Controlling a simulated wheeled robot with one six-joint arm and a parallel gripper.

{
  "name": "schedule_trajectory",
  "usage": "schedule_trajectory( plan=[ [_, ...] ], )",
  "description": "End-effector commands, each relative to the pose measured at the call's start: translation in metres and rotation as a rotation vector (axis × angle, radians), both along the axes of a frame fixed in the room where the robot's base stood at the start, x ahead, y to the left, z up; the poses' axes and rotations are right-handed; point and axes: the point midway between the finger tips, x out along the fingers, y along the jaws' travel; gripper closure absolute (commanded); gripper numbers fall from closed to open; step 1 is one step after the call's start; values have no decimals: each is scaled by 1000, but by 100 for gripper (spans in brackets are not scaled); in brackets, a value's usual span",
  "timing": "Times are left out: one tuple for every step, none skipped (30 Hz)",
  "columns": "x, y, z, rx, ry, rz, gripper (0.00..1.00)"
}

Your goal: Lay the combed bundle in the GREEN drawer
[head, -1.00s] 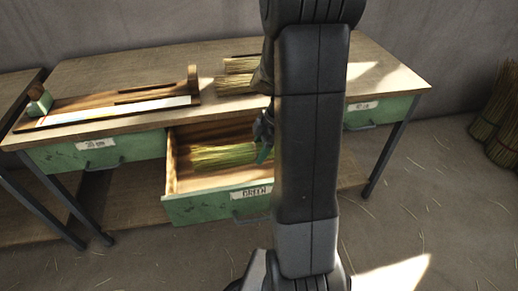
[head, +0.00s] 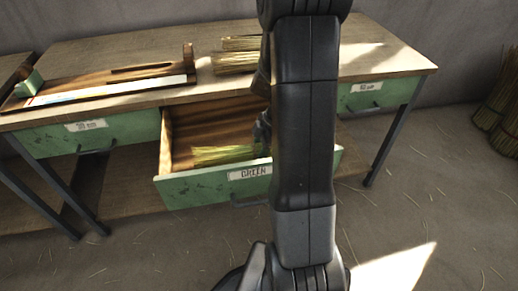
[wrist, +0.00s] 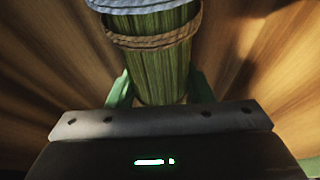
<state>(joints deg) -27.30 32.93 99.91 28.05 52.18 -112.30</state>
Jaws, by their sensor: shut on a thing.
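The green-fronted drawer (head: 180,187) labelled GREEN is pulled out of the bench, its wooden inside partly bare. A straw bundle (head: 222,154) is low inside it, near its front wall, lying roughly along the drawer's width. My gripper (head: 262,132) is at the drawer, mostly hidden behind my arm. I cannot tell whether the bundle touches the drawer floor.
The bench top (head: 130,52) holds a wooden board with a slot (head: 110,82) and more straw bundles (head: 235,62). Shut drawers flank the open one, at left (head: 60,140) and right (head: 360,100). Straw bundles (head: 500,115) stand on the floor at far right.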

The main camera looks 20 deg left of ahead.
Motion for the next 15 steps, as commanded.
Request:
schedule_trajectory(
  plan=[
    [0,0,1,0,0,0,80],
    [0,0,1,0,0,0,80],
    [0,0,1,0,0,0,80],
    [0,0,1,0,0,0,80],
    [0,0,1,0,0,0,80],
    [0,0,1,0,0,0,80],
    [0,0,1,0,0,0,80],
    [0,0,1,0,0,0,80],
    [0,0,1,0,0,0,80],
    [0,0,1,0,0,0,80],
    [0,0,1,0,0,0,50],
    [0,0,1,0,0,0,42],
    [0,0,1,0,0,0,36],
    [0,0,1,0,0,0,30],
    [0,0,1,0,0,0,28]
  ],
)
